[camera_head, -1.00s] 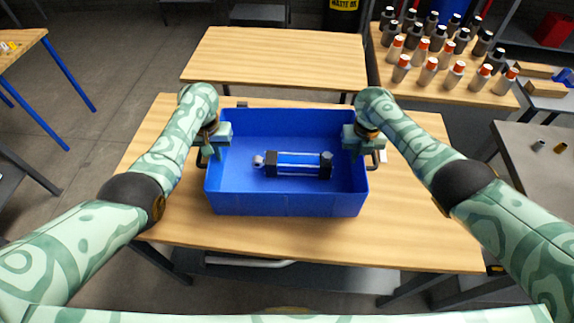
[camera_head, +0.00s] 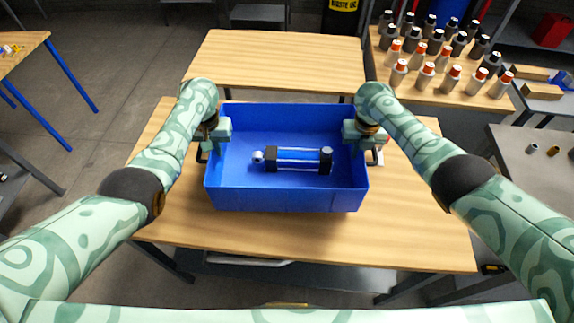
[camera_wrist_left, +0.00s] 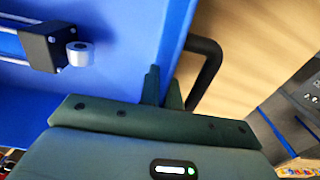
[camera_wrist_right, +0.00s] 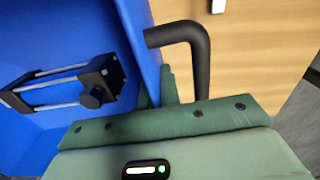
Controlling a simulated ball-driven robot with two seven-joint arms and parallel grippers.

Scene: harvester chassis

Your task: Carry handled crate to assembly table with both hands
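The blue handled crate (camera_head: 287,200) is in front of me, over a wooden table (camera_head: 400,225); I cannot tell whether it touches the top. It looks about level. A cylinder with black end blocks (camera_head: 298,159) lies inside. My left gripper (camera_head: 211,150) is at the crate's left side wall; its fingers (camera_wrist_left: 164,92) look closed on that wall, beside the black handle (camera_wrist_left: 208,72). My right gripper (camera_head: 362,150) is at the right side wall; its fingers (camera_wrist_right: 156,90) look closed on the wall beside the other black handle (camera_wrist_right: 200,55). The crate's underside is hidden.
A second wooden table (camera_head: 280,60), bare, stands behind. Several bottles (camera_head: 440,60) crowd a table at the back right. A grey table (camera_head: 535,170) is at the right, a blue-legged table (camera_head: 22,45) at the far left. Open floor (camera_head: 110,60) lies at the left.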

